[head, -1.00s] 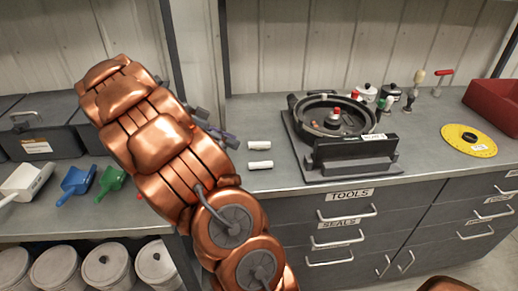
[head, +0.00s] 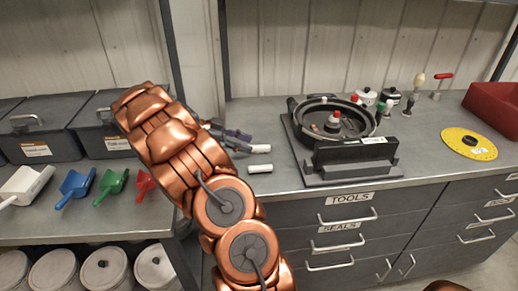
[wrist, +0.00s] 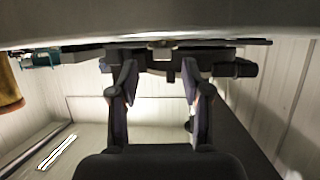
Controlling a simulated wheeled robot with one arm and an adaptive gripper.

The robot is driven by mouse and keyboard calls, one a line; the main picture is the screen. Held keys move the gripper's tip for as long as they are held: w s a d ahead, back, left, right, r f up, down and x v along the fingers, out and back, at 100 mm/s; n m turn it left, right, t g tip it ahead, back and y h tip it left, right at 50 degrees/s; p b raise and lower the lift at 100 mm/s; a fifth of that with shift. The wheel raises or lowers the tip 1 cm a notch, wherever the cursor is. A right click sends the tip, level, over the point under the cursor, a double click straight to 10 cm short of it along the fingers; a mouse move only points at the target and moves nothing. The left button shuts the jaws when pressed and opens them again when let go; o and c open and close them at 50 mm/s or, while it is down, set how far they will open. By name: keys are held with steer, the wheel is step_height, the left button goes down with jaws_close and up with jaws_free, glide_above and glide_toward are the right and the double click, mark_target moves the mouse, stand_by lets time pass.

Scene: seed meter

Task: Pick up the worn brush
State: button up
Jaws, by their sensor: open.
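I cannot tell for sure which thing is the worn brush. Two short white cylinders lie on the grey bench: an upper one (head: 261,149) and a lower one (head: 260,169). A tool with a cream bulb top (head: 419,79) stands at the back right. My gripper (head: 248,142) is beside the upper white cylinder and partly covers its left end; whether they touch is unclear. In the wrist view my gripper (wrist: 160,75) has its two dark fingers well apart, with nothing seen held between them.
A round black seed meter housing (head: 300,122) sits right of the cylinders, behind a black stand (head: 350,172). A yellow disc (head: 465,136) and a red bin (head: 492,100) are further right. Coloured scoops (head: 76,184) and grey cases (head: 45,130) are left.

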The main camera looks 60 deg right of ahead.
mark_target(261, 147)
steer(key=p+x, duration=0.1)
steer(key=x, duration=0.3)
steer(key=shift+s+d+r+p, duration=0.1)
steer(key=shift+d+r+p, duration=0.1)
steer(key=shift+p, duration=0.15)
steer(key=shift+s+d+f, duration=0.1)
steer(key=shift+s+f, duration=0.05)
steer(key=shift+f, duration=0.05)
steer(key=shift+c, duration=0.4)
jaws_close()
